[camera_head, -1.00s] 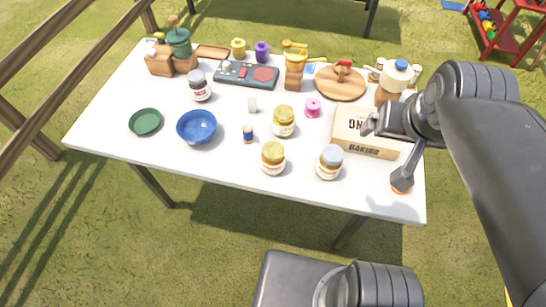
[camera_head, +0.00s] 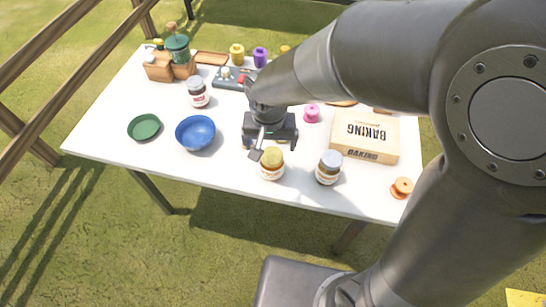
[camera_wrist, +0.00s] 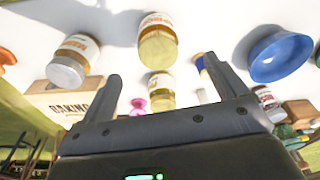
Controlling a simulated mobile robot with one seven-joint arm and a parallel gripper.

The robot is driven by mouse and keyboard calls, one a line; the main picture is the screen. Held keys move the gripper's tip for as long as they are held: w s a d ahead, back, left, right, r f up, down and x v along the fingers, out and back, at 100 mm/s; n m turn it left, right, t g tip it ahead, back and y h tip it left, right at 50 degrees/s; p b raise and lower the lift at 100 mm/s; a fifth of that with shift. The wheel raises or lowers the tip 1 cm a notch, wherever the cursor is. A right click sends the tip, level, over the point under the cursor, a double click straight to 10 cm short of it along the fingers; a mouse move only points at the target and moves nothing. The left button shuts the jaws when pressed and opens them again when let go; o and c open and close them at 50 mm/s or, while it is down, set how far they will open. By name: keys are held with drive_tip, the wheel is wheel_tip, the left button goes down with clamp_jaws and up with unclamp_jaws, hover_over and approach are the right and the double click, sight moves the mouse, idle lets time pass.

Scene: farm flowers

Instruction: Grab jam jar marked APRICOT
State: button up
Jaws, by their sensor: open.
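Several jam jars stand on the white table; no label is readable enough for me to tell which is APRICOT. A gold-lidded jar (camera_head: 272,163) with orange-yellow contents stands near the front edge, also in the wrist view (camera_wrist: 158,42). A silver-lidded jar (camera_head: 328,167) stands to its right, also in the wrist view (camera_wrist: 73,60). Another gold-lidded jar (camera_wrist: 161,90) is hidden behind my gripper in the head view. A dark red jar (camera_head: 198,92) stands at the back left. My gripper (camera_head: 273,149) is open and empty, just behind the front gold-lidded jar; its spread fingers show in the wrist view (camera_wrist: 164,68).
A baking box (camera_head: 366,136) and an orange spool (camera_head: 402,188) are on the right. A pink spool (camera_head: 312,113) is behind my gripper. A blue bowl (camera_head: 196,132) and a green dish (camera_head: 144,128) are on the left. The table's front left is clear.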

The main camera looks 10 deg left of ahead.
sight(272, 155)
drive_tip(key=f, duration=0.5)
drive_tip(key=shift+w+a+f, duration=0.1)
drive_tip(key=shift+w+f, duration=0.2)
drive_tip(key=shift+w, duration=0.05)
drive_tip(key=shift+w+f, duration=0.2)
drive_tip(key=shift+f, duration=0.65)
drive_tip(key=shift+w+f, duration=0.15)
drive_tip(key=shift+f, duration=0.7)
drive_tip(key=shift+w+f, duration=0.2)
drive_tip(key=shift+f, duration=0.65)
drive_tip(key=shift+c, duration=0.4)
drive_tip(key=c, duration=1.2)
drive_tip(key=shift+c, duration=0.6)
drive_tip(key=shift+r, duration=0.15)
